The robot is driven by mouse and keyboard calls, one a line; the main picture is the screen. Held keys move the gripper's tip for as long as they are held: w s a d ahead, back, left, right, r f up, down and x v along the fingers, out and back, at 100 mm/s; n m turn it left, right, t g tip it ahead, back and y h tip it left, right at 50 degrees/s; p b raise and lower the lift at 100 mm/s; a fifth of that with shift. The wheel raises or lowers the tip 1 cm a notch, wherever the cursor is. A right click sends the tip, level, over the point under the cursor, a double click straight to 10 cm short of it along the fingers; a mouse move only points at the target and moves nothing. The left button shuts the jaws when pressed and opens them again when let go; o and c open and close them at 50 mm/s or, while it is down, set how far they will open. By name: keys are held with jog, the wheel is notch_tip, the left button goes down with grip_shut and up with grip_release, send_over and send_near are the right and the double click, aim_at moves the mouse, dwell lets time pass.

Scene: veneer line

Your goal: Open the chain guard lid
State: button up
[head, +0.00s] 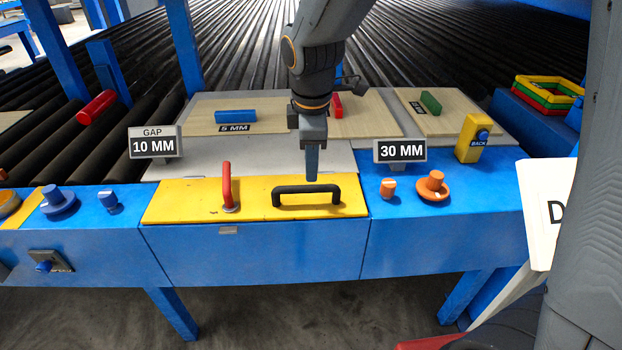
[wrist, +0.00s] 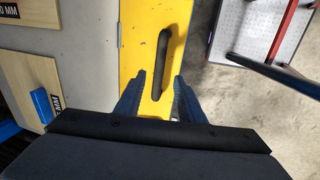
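The chain guard lid (head: 255,204) is a flat yellow panel on the front of the blue machine, and it lies shut. A black bar handle (head: 306,190) stands on its right half. A red lever (head: 227,186) stands upright left of the handle. My gripper (head: 312,178) points down just above and behind the handle. In the wrist view, the yellow lid (wrist: 135,60) shows the handle (wrist: 163,62) ahead of my gripper (wrist: 160,78). The two blue fingers are spread apart with nothing between them touching either finger.
Gap signs reading 10 MM (head: 153,147) and 30 MM (head: 400,151) stand behind the lid. An orange knob (head: 433,186) and a yellow BACK button box (head: 473,138) are on the right. Blue knobs (head: 58,201) are on the left.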

aim_at(310, 186)
jog(key=shift+w+f+p, duration=0.2)
jog(key=shift+w+f, duration=0.05)
jog(key=shift+f, duration=1)
jog(key=shift+w+f+p, duration=0.15)
jog(key=shift+w+f, duration=0.15)
jog(key=shift+f, duration=1)
jog(key=shift+w+f+p, duration=0.2)
jog(key=shift+w+f, duration=0.05)
jog(key=shift+f, duration=1)
grip_shut()
